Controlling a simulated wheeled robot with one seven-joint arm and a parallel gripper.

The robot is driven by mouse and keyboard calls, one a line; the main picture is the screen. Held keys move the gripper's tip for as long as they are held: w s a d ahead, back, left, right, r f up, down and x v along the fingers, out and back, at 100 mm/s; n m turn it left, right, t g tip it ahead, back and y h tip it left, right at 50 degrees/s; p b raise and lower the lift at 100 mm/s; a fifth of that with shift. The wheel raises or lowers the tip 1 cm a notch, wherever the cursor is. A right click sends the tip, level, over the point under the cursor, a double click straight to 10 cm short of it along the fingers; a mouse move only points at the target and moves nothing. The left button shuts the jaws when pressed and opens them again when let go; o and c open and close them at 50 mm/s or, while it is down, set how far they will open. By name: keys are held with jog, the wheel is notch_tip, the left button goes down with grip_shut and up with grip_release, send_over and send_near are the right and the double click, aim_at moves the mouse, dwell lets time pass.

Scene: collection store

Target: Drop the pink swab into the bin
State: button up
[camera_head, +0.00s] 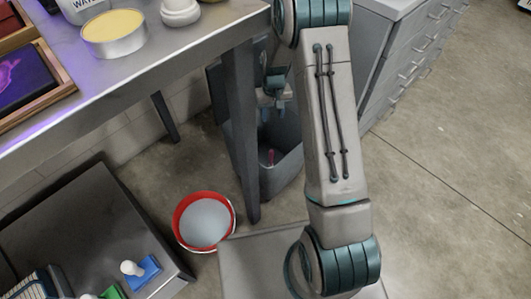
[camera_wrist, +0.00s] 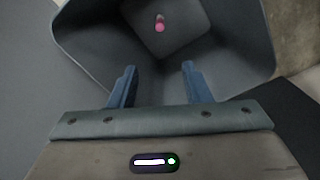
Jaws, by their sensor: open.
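The pink swab (camera_wrist: 160,25) lies on the floor of the dark grey bin (camera_wrist: 90,42), seen from above in the wrist view. In the head view the swab (camera_head: 271,156) shows as a small pink spot inside the bin (camera_head: 285,174), which stands on the floor by the table leg. My gripper (camera_wrist: 157,68) is over the bin's opening with its two blue fingers apart and nothing between them.
A steel table (camera_head: 165,75) with a yellow-topped round tin (camera_head: 114,33) and framed pieces stands left of the bin. A red-rimmed bucket (camera_head: 205,222) is on the floor in front. Grey drawer cabinets (camera_head: 410,55) stand behind right. Open floor lies at the right.

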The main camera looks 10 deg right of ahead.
notch_tip(320, 180, up, 13)
jog(key=p, duration=0.4)
jog(key=shift+f, duration=0.15)
jog(key=s+r+p, duration=0.4)
jog(key=r+p, duration=0.1)
jog(key=r, duration=0.5)
jog(key=s+r+t+p, duration=0.1)
jog(key=s+r+p, duration=0.4)
jog(key=r, duration=0.4)
jog(key=s+r+p, duration=0.3)
jog(key=r+p, duration=0.3)
jog(key=r, duration=0.4)
jog(key=s+r+m+t+p, duration=0.1)
jog(key=s+r+p, duration=1.4)
jog(key=r, duration=0.4)
jog(key=shift+s+t, duration=0.3)
jog(key=shift+t, duration=0.1)
jog(key=shift+c, duration=0.8)
jog(key=shift+s, duration=0.1)
